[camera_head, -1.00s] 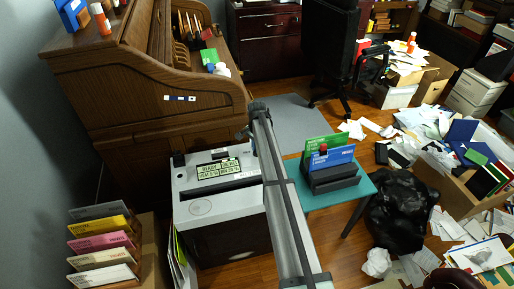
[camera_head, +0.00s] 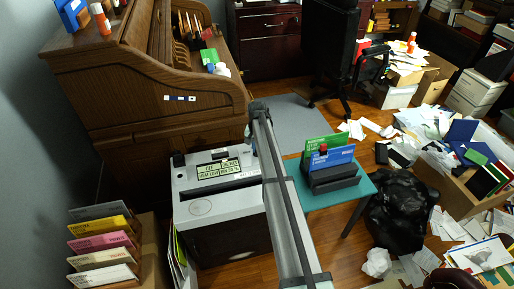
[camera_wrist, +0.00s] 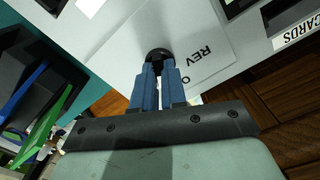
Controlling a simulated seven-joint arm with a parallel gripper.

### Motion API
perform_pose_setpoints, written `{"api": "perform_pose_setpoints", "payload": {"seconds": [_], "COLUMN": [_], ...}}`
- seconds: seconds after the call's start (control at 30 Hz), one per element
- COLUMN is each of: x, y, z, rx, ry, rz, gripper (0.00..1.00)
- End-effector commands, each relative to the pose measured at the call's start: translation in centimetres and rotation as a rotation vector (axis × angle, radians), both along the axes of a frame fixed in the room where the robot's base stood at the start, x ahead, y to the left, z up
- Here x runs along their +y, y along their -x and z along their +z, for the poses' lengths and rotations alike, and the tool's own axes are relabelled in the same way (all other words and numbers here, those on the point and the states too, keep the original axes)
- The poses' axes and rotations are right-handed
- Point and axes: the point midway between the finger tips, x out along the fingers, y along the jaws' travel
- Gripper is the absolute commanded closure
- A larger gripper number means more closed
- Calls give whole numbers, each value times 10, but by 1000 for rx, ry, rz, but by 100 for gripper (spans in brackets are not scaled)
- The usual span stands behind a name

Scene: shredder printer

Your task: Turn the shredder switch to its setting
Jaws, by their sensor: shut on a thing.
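The shredder (camera_head: 222,210) is a light grey and black box beside the desk, with a lit display (camera_head: 218,170) on its top. Its switch is a black round knob (camera_wrist: 158,54) on a pale label plate (camera_wrist: 205,45) printed "REV" and, partly covered, a word starting with "O". My gripper (camera_wrist: 157,72) has blue fingers shut on the knob, one on each side. The knob's pointer direction cannot be made out. In the head view, my arm crosses the shredder's right side and hides the knob.
A file rack (camera_head: 103,246) stands at left, and a black bag (camera_head: 398,212) at right.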

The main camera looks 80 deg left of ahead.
Motion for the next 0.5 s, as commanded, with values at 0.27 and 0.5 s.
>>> {"api": "perform_pose_setpoints", "payload": {"seconds": [0.27, 0.5], "x": [0, -1], "y": [0, 0], "z": [0, 0], "rx": [1, 1], "ry": [2, 2], "rz": [262, 489], "gripper": [100, 100]}}
